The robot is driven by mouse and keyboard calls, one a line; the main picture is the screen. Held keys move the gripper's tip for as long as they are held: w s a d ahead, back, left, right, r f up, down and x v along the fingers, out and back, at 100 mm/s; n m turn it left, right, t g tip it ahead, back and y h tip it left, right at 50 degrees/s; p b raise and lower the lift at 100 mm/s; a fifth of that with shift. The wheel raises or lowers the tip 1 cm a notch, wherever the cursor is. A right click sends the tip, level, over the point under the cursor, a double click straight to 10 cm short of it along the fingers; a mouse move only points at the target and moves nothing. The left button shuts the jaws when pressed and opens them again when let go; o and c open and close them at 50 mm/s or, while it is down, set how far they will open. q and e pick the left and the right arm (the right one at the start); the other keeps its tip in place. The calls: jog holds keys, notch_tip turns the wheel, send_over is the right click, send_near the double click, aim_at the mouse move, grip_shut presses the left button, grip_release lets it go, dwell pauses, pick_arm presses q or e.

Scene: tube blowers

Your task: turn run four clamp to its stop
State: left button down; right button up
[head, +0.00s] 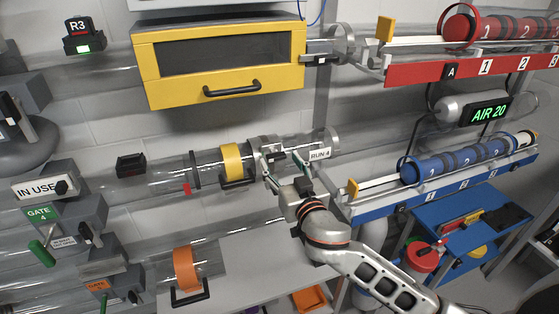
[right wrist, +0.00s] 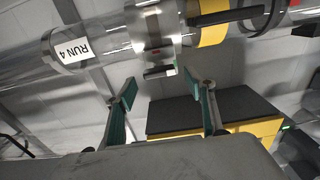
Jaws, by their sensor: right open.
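The run four clamp (head: 268,145) is a metal collar on the clear tube, left of the white RUN 4 label (head: 320,154). In the right wrist view the clamp (right wrist: 152,28) shows with a short dark-tipped lever (right wrist: 159,71) jutting below it, and the RUN 4 label (right wrist: 75,51) is upside down to its left. My right gripper (head: 282,167) is open just in front of and below the clamp. In the right wrist view its green-padded fingers (right wrist: 160,88) stand apart on either side of the lever, with nothing visibly gripped. My left gripper is not in view.
A yellow box with a dark window (head: 218,60) hangs above. A blue rack (head: 470,177) with a blue carrier (head: 468,158) is at right, below a red rack (head: 470,70).

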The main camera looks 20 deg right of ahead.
jog(key=shift+w, duration=0.75)
jog(key=c, duration=1.1)
